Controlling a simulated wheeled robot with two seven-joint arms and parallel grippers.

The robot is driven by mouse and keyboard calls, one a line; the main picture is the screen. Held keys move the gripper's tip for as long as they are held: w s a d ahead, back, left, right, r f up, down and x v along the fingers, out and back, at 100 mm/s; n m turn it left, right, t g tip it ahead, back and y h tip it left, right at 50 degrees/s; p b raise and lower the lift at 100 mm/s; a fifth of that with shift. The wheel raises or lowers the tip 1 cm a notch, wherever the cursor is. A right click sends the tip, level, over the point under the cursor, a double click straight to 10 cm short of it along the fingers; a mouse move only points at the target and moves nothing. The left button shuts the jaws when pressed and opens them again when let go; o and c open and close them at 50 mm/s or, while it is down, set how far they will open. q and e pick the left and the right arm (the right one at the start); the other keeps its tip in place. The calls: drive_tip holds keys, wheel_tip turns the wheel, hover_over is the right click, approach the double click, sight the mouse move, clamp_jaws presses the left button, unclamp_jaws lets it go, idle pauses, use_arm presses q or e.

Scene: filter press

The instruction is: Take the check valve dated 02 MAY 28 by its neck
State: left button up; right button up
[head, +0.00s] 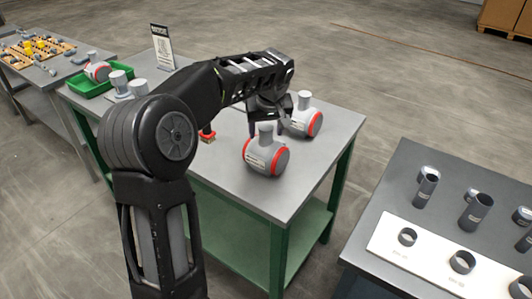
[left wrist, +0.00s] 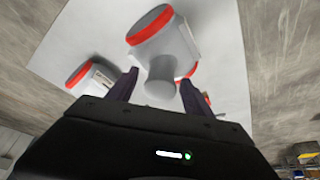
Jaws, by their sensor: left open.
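Two grey check valves with red bands stand on the grey table: a nearer one (head: 262,156) and a farther one (head: 304,121), each with its neck upward. Their dates are too small to read. My left gripper (head: 266,125) is open above the nearer valve, its fingers pointing down. In the left wrist view, a valve's grey neck (left wrist: 160,77) appears between the open fingers (left wrist: 157,86), with a gap on each side. The other valve (left wrist: 92,77) lies left of the fingers there. My right gripper is not in view.
A third red-banded valve (head: 98,71) sits in a green tray (head: 92,88) at the back left. A placard (head: 162,46) stands at the table's back. A small red item (head: 207,134) is beside my arm. A dark table (head: 400,190) with cylinders is at the right.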

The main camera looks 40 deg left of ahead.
use_arm(q)
drive_tip(key=shift+c, duration=0.4)
drive_tip(key=shift+r, duration=0.1)
clamp_jaws()
idle(0.5)
